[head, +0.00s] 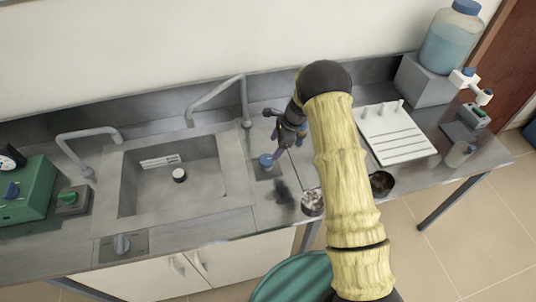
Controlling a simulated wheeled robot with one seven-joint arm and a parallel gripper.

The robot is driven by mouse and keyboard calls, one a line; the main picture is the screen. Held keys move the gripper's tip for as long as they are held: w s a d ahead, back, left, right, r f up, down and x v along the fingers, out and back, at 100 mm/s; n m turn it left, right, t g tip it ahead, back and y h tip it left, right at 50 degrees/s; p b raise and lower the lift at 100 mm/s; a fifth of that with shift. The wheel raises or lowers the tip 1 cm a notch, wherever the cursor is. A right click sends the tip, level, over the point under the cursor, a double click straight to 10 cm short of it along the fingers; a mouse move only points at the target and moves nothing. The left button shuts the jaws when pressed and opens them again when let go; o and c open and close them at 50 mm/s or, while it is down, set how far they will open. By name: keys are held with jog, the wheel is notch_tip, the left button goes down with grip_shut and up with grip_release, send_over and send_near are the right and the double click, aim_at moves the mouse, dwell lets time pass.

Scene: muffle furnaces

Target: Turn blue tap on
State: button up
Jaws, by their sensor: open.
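The blue tap (266,160) is a small blue knob on a grey plate on the counter, just right of the sink. My gripper (275,155) is small and dark in the head view, pointing down at the knob from above right. Its fingertips appear beside or over the knob; I cannot tell whether they touch it. The sink (128,185) has two bent grey faucets, one at the back (216,88) and one at the left (90,133).
A green tap knob (68,198) and green device (28,195) stand left. A small pot of white pieces (312,203) stands near my arm. A white rack (396,140) and blue-capped jug (452,40) are right.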

aim_at(266, 159)
jog(key=p+x, duration=0.2)
jog(key=x, duration=0.5)
jog(key=shift+a+f, duration=0.15)
jog(key=shift+f, duration=0.2)
jog(key=c, duration=1)
